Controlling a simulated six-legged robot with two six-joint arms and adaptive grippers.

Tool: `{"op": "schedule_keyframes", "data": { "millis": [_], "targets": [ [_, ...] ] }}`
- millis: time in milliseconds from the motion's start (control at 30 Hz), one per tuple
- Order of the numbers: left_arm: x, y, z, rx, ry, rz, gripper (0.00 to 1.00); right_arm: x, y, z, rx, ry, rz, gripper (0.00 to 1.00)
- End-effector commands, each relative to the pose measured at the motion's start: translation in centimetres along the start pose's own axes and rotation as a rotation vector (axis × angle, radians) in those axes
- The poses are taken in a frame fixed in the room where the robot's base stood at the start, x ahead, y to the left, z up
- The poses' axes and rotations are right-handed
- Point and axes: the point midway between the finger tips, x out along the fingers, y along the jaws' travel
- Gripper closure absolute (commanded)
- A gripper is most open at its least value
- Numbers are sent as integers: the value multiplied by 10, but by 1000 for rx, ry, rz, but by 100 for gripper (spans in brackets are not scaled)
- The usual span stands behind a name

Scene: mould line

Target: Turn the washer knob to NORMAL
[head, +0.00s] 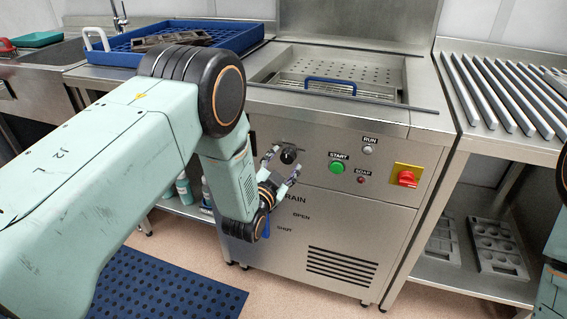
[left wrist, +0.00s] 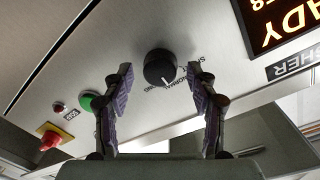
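The washer knob (head: 289,156) is round and black, on the steel front panel left of the green START button. In the left wrist view the knob (left wrist: 158,66) appears between the fingers, with a gap on each side. Its white pointer line lies beside printed words, NORMAL among them; the exact setting is hard to read. My left gripper (head: 282,164) is open and empty at the panel, its fingers (left wrist: 160,85) pointing toward the knob. How far the tips are from the panel is unclear. My right gripper is out of view.
Right of the knob are the START button (head: 337,168), a RUN lamp (head: 367,150) and a red switch on yellow (head: 407,177). A blue handle (head: 266,226) is below, by the DRAIN label. A blue tray (head: 120,52) stands on the counter. A lit display (left wrist: 280,25) shows too.

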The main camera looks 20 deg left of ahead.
Motion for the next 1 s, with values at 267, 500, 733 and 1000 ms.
{"op": "schedule_keyframes", "data": {
  "millis": [267,500,733,1000],
  "targets": [
    [-1,0,0,0,1,0,42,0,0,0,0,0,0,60],
    [-29,0,0,0,-2,1,42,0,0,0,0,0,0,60],
    [-73,0,1,0,-3,2,42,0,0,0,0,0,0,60],
    [-111,0,1,0,-2,1,42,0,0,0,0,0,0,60]
  ]
}}
